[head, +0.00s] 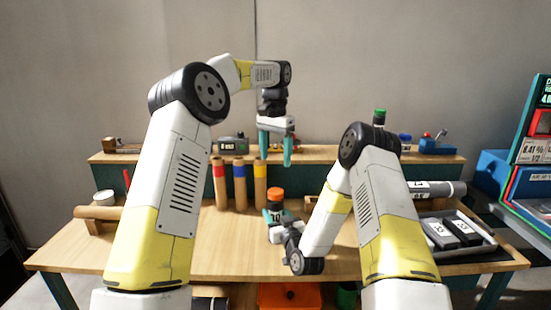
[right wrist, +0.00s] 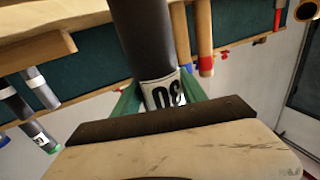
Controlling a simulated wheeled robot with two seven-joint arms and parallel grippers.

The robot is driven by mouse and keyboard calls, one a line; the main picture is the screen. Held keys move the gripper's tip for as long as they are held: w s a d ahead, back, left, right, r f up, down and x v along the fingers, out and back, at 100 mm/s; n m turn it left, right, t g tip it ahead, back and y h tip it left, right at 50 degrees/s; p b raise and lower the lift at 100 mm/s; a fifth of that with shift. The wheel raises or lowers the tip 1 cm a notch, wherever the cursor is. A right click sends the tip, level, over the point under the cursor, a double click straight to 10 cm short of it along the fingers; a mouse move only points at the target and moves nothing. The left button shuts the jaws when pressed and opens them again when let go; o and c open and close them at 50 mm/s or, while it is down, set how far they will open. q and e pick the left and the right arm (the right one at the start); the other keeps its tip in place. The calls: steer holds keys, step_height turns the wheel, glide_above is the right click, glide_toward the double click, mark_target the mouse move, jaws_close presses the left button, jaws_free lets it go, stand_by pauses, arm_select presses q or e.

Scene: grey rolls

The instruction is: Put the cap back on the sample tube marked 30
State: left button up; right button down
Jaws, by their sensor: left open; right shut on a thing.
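The dark grey sample tube (head: 275,206) stands upright above the table's middle, with a white label reading 30. An orange cap (head: 275,193) shows at its top; I cannot tell how firmly it sits. My right gripper (head: 277,223) is shut around the tube near the label. In the right wrist view the tube (right wrist: 147,40) runs up between the green fingers, its label upside down, its top out of frame. My left gripper (head: 275,160) is open and empty, pointing down above the orange cap, with a gap between them.
Three brown rolls with red, blue and yellow bands (head: 239,185) stand left of the tube. A tray (head: 458,252) with dark numbered boxes lies at the right, near a grey roll (head: 437,189). A raised shelf (head: 180,157) runs along the back.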

steer(key=c, duration=0.6)
jaws_free()
steer(key=shift+o, duration=0.2)
steer(key=shift+s, duration=0.1)
steer(key=v, duration=0.7)
steer(key=shift+s+d, duration=0.15)
steer(key=shift+s, duration=0.15)
